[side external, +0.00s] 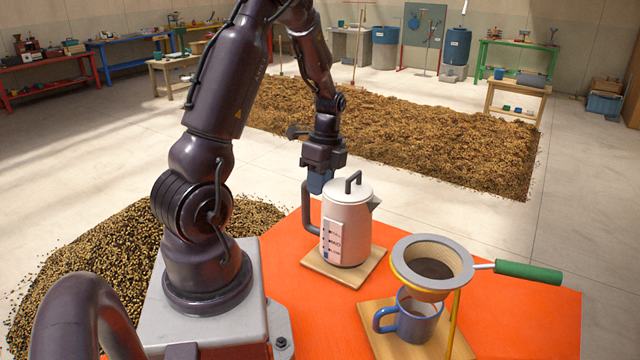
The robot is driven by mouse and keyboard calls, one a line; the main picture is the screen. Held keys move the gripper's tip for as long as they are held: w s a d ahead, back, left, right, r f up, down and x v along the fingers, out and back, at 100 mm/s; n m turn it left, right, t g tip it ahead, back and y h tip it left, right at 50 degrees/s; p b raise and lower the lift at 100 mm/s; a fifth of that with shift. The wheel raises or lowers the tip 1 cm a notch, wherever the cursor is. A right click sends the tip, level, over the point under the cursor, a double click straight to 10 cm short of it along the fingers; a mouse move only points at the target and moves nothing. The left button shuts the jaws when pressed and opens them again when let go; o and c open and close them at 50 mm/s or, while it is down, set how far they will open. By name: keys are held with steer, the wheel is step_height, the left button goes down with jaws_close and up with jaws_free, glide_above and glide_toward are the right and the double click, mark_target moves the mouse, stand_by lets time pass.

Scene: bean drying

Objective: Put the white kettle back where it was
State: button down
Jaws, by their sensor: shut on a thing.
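The white kettle (358,222) is upright at the middle of the orange table. It has a dark knob handle on its lid, a spout pointing right and a side handle (309,213) on the left. It appears to stand on a small square wooden board (372,268); I cannot tell whether a slight gap lies beneath it. My gripper (318,182) comes down at the kettle's left and is shut on its side handle, near the handle's top. The fingertips are partly hidden by the gripper body.
The orange table top (540,315) is clear at right.

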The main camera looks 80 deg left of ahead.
steer(key=shift+f, duration=0.3)
steer(key=c, duration=1)
jaws_free()
step_height(320, 180, up, 12)
steer(key=w+a, duration=0.1)
steer(key=w, duration=0.1)
steer(key=w+d+r+n+t+y, duration=0.1)
steer(key=d+r+n+t, duration=0.15)
steer(key=d, duration=0.45)
steer(key=w+d+r+n+t+y, duration=0.1)
steer(key=d+r, duration=0.3)
steer(key=d, duration=0.3)
steer(key=s+d+r+n+t, duration=0.1)
steer(key=s+d+n+t, duration=0.2)
steer(key=d, duration=0.9)
steer(key=s+n, duration=0.2)
steer(key=shift+s+d+r+t+h, duration=0.3)
steer(key=shift+s+t+h, duration=0.05)
steer(key=shift+s+h, duration=0.05)
steer(key=shift+n, duration=0.25)
